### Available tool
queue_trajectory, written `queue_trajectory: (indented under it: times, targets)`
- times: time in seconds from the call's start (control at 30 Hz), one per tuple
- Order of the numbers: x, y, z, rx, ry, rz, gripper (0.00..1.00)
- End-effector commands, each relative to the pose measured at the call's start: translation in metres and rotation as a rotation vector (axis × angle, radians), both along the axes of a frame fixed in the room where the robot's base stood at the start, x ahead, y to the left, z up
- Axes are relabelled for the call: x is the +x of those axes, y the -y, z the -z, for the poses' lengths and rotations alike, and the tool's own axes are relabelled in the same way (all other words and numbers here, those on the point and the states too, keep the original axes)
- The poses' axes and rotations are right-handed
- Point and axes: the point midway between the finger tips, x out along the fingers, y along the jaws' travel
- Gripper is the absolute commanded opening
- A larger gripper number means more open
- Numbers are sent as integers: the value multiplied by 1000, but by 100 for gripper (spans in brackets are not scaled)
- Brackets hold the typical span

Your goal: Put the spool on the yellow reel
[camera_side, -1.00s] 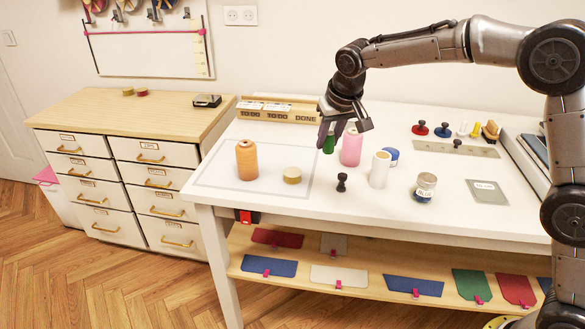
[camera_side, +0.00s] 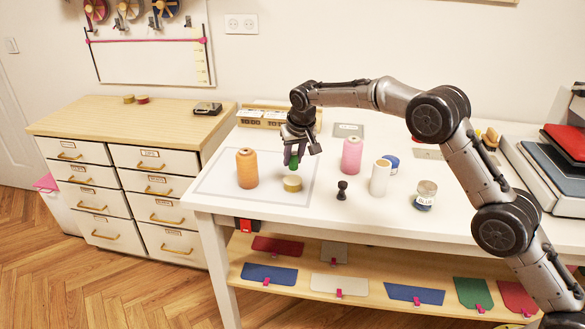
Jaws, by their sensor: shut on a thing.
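My gripper (camera_side: 294,163) is shut on a small green spool (camera_side: 293,162) and holds it directly above the yellow reel. The fingers hide part of the spool. The yellow reel (camera_side: 292,184) is a low, flat disc lying on the pale mat (camera_side: 225,190) at the left of the white table. The spool's lower end is close to the reel's top; I cannot tell whether they touch.
An orange thread cone (camera_side: 247,168) stands left of the reel. A pink cone (camera_side: 352,156), a white cone (camera_side: 380,174), a black stamp-like object (camera_side: 342,190), a blue-labelled jar (camera_side: 425,195) and a blue spool (camera_side: 391,164) stand to the right. A sorting box (camera_side: 262,116) is behind.

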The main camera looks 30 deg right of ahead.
Motion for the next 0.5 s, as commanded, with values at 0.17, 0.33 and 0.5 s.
queue_trajectory:
  times: [0.17, 0.33, 0.5]
  targets:
    - [2, 0, 23, -1, -6, 0, 0]
    - [3, 0, 36, 0, -1, 0, 0]
    - [3, 0, 35, 0, -1, 0, 0]
